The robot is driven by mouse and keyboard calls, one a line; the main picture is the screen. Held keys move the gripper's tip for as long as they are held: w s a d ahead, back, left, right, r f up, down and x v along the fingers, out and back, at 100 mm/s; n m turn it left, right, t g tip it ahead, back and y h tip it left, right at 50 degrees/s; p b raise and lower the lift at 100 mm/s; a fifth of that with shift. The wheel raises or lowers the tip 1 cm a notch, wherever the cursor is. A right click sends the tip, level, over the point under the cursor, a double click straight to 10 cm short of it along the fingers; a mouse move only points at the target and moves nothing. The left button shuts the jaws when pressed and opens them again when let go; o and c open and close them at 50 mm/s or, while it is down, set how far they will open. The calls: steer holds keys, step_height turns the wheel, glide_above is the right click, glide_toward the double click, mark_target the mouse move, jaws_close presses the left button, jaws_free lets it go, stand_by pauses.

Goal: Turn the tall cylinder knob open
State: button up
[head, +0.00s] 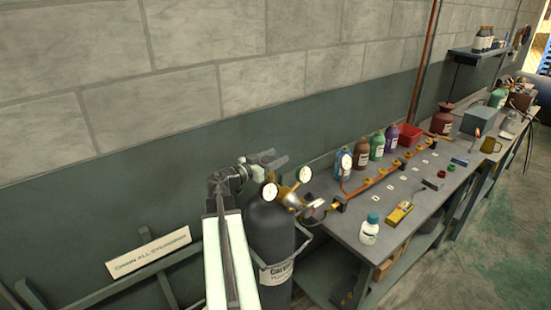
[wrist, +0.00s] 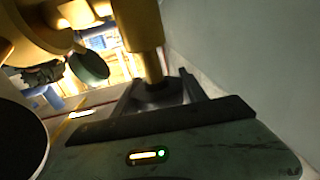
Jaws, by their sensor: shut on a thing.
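The tall dark grey cylinder (head: 271,232) stands at the left end of the bench, with brass valve fittings (head: 289,194) and round gauges at its top. My gripper (head: 272,160) is just above the cylinder top, its jaws pointing right. In the wrist view my gripper (wrist: 165,100) is shut on a dark knob (wrist: 158,92) at the end of a brass stem (wrist: 152,66). Most of the knob is hidden between the jaws. The knob cannot be made out in the head view, and how far it is turned cannot be told.
A grey bench (head: 385,235) runs to the right with a copper manifold (head: 380,178), several bottles, a red bin (head: 410,136) and a yellow meter (head: 398,213). A wall is close behind my gripper. A sign (head: 148,252) hangs on a rail at left.

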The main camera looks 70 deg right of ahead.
steer(key=o, duration=1.4)
steer(key=v, duration=0.7)
steer(key=shift+w+a, duration=0.15)
steer(key=shift+a, duration=0.25)
